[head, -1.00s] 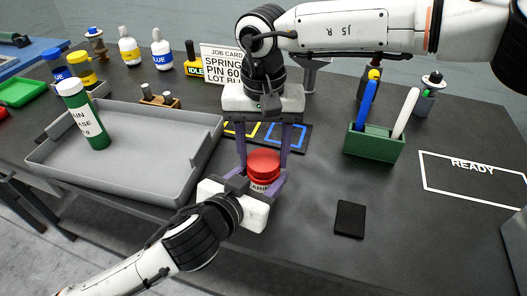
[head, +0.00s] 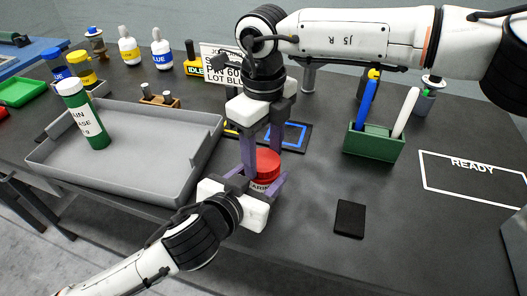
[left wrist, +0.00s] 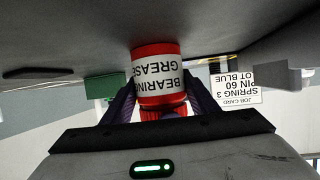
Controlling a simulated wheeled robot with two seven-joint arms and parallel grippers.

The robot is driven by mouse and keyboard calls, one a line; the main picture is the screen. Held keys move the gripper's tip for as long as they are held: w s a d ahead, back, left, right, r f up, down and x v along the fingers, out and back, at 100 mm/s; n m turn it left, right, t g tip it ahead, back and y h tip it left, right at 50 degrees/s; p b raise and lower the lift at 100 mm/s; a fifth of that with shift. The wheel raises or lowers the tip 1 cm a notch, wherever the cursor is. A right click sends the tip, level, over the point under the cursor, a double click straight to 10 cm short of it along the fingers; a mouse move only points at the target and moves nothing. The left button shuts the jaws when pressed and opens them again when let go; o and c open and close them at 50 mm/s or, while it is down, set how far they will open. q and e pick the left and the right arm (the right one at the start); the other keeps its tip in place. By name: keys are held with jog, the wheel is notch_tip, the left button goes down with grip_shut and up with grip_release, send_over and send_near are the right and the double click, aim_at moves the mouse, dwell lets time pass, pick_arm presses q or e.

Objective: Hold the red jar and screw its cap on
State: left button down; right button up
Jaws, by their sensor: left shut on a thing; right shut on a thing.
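The red jar (head: 262,186) has a white label and stands upright near the front of the dark table. It also shows upside down in the left wrist view (left wrist: 158,78), with its label reading BEARING GREASE. My left gripper (head: 260,179) is shut on the jar from the front, a finger on each side. The red cap (head: 268,160) is at the top of the jar, partly hidden by fingers. My right gripper (head: 262,150) points down from above, shut on the cap. I cannot tell how tightly the cap sits on the jar.
A grey tray (head: 120,181) with a green bottle (head: 84,115) lies left. A green pen holder (head: 372,145) and a black pad (head: 350,218) stand right. Behind are a blue-outlined mat (head: 292,136) and a job card (head: 215,62). The READY area (head: 471,180) is clear.

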jog(key=m, duration=0.4)
jog(key=shift+m, duration=0.3)
jog(key=m, duration=0.8)
jog(key=shift+m, duration=0.4)
jog(key=m, duration=0.3)
jog(key=shift+m, duration=0.3)
jog(key=o, duration=1.3)
jog(key=shift+c, duration=0.2)
notch_tip(320, 180, up, 12)
